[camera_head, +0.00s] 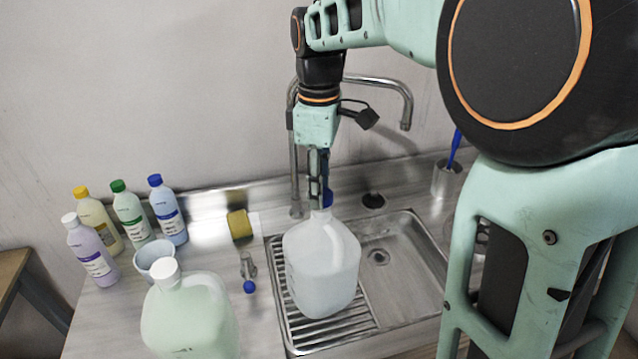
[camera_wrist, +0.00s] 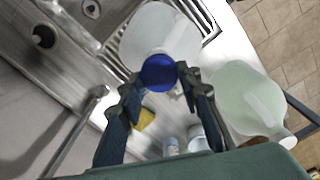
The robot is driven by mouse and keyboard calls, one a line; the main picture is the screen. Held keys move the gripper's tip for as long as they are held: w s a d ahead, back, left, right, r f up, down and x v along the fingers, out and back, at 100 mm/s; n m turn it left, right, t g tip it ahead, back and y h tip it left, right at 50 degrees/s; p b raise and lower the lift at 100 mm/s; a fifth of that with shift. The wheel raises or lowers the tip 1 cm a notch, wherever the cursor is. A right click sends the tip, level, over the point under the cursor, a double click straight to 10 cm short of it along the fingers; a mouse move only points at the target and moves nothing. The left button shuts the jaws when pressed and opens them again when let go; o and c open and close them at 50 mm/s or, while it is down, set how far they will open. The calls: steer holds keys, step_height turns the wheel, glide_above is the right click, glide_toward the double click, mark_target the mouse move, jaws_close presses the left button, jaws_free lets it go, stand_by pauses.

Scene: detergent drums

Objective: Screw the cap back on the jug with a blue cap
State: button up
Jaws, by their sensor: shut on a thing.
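The clear jug (camera_head: 322,268) stands upright on the ribbed drainboard of the sink, with its neck upward. The blue cap (camera_head: 328,197) is at the jug's mouth, partly hidden behind my fingers. My gripper (camera_head: 319,180) points down from above and is shut on the cap. In the wrist view the round blue cap (camera_wrist: 159,73) sits between the two fingertips, with the jug (camera_wrist: 150,35) behind it. I cannot tell whether the cap's threads meet the neck.
A pale green jug with a white cap (camera_head: 190,315) stands at front left. Several bottles (camera_head: 132,212), a cup (camera_head: 155,258), a yellow sponge (camera_head: 240,224) and a small blue-ended item (camera_head: 249,284) lie left of the sink (camera_head: 425,250). A faucet (camera_head: 407,110) arches behind my gripper.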

steer(key=shift+f+b, duration=0.3)
steer(key=shift+f, duration=1.05)
stand_by(3.1)
steer(key=m+p, duration=0.1)
steer(key=m, duration=0.3)
steer(key=shift+w+d+m, duration=0.1)
steer(key=shift+m, duration=0.7)
steer(key=m, duration=0.4)
steer(key=shift+p, duration=0.3)
steer(key=shift+d+f+m, duration=0.1)
steer(key=shift+f+m, duration=0.05)
steer(key=shift+m, duration=0.75)
